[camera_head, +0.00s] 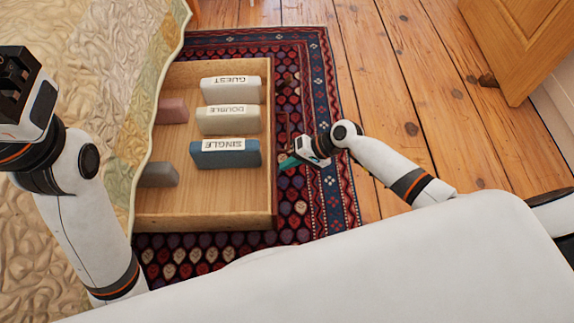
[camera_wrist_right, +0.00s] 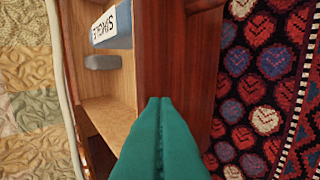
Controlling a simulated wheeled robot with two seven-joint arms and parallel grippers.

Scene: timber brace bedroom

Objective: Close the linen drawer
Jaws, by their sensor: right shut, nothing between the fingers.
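The linen drawer (camera_head: 222,190) stands pulled out from under the bed, over a patterned rug. It holds folded linens labelled GUEST (camera_head: 231,90), DOUBLE (camera_head: 228,121) and SINGLE (camera_head: 225,154). My right gripper (camera_head: 289,162) is just outside the drawer's front panel, its teal fingers pointing toward it. In the right wrist view the fingers (camera_wrist_right: 158,110) are together and empty, in front of the reddish-brown drawer front (camera_wrist_right: 182,50). I cannot tell whether they touch it. My left gripper (camera_head: 18,75) is raised over the bed at the left; its fingertips are not clear.
The quilt-covered bed (camera_head: 75,35) fills the left and overhangs the drawer's inner end, partly hiding pink and grey linens. A wooden furniture piece (camera_head: 525,40) stands at the top right.

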